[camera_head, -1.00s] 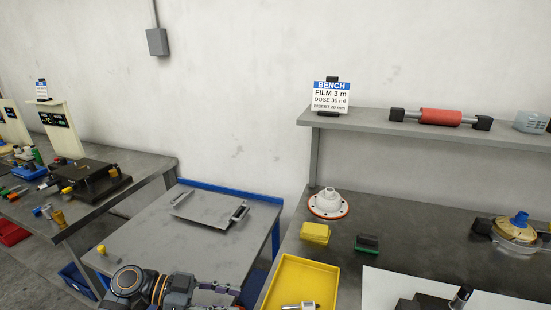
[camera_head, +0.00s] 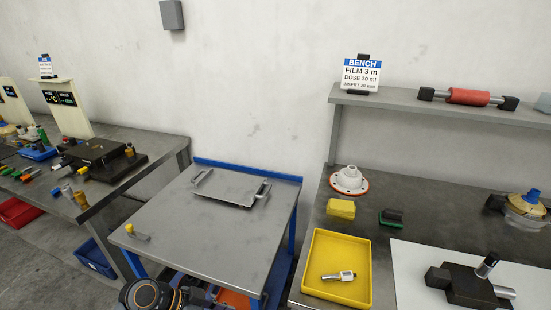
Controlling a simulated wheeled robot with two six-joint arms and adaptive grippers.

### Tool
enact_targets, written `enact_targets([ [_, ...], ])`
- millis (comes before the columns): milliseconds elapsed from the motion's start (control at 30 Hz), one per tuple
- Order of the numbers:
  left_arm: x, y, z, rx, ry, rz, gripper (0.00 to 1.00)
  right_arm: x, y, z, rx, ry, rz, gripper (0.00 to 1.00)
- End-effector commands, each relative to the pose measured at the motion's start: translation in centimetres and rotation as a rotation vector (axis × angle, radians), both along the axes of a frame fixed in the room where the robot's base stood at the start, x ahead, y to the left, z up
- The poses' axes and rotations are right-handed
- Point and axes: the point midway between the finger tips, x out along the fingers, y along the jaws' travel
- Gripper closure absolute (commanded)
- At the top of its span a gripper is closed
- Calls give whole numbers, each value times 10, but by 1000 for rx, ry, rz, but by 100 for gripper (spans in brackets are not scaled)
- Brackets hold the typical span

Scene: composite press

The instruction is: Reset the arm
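Part of one of my arms shows at the bottom edge, left of centre, as a dark round joint with an orange ring and some links beside it. It is in front of the near edge of the grey metal table (camera_head: 200,245). The fingertips of neither gripper can be seen, and no other part of my arms is clearly in view. A flat metal plate with two handles (camera_head: 228,189) lies at the back of that table.
A yellow tray (camera_head: 318,293) holding a silver cylindrical tool (camera_head: 338,276) is on the right bench, with a yellow block (camera_head: 341,209), a white flanged part (camera_head: 348,180) and a black clamp-like device (camera_head: 462,284). A cluttered bench (camera_head: 165,152) stands left. The grey table's middle is clear.

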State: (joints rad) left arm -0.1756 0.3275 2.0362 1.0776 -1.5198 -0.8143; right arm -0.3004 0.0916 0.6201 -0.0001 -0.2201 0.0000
Motion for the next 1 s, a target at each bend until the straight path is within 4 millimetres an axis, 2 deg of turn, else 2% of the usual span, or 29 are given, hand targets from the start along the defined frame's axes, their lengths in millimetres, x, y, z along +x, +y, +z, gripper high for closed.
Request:
enact_targets([
  [133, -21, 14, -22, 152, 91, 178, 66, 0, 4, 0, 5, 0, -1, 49],
  [300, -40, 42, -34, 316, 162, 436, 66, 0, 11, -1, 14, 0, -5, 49],
  [500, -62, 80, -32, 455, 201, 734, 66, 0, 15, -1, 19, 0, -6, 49],
  [700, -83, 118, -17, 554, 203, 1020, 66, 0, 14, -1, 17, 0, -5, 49],
  [867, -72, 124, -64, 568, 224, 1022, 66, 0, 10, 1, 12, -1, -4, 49],
  [1000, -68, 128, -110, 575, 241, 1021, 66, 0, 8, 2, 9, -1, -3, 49],
])
